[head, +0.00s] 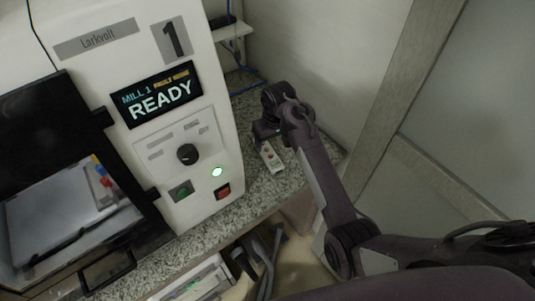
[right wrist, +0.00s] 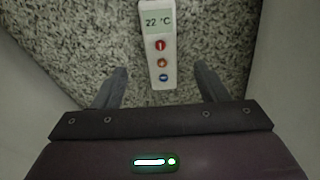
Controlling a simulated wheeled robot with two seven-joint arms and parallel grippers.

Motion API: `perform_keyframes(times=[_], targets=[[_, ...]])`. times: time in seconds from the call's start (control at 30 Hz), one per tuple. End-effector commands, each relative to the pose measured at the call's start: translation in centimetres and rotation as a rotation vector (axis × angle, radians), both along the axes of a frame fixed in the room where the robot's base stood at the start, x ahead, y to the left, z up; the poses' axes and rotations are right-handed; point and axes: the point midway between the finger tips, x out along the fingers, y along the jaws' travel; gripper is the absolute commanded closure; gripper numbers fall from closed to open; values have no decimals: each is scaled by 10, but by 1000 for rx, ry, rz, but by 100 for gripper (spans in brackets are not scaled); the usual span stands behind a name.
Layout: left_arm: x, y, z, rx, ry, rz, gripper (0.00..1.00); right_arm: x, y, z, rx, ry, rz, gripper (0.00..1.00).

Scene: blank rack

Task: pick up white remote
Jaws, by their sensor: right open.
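The white remote (head: 271,157) lies on the speckled grey counter to the right of the milling machine in the head view. In the right wrist view the remote (right wrist: 158,45) shows a display reading 22 °C and red, orange and blue buttons. My right gripper (right wrist: 158,88) is open, with one finger on each side of the remote's lower end in that view; I see no contact. In the head view my right gripper (head: 265,130) is at the remote's far end and partly hidden by its own arm. My left gripper is not in view.
The white milling machine (head: 215,130) with a READY screen stands close on the left. The wall (head: 305,60) is close behind the counter. The speckled counter (head: 260,190) is clear around the remote. A small shelf (head: 232,30) with a dark item is at the back.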

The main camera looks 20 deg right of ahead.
Motion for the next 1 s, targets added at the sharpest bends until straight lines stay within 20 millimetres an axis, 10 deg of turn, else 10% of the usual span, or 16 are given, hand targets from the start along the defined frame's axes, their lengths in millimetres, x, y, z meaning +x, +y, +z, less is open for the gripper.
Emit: perform_keyframes(times=[1.0], targets=[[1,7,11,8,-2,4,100,20,5,-71,2,4,3,33]])
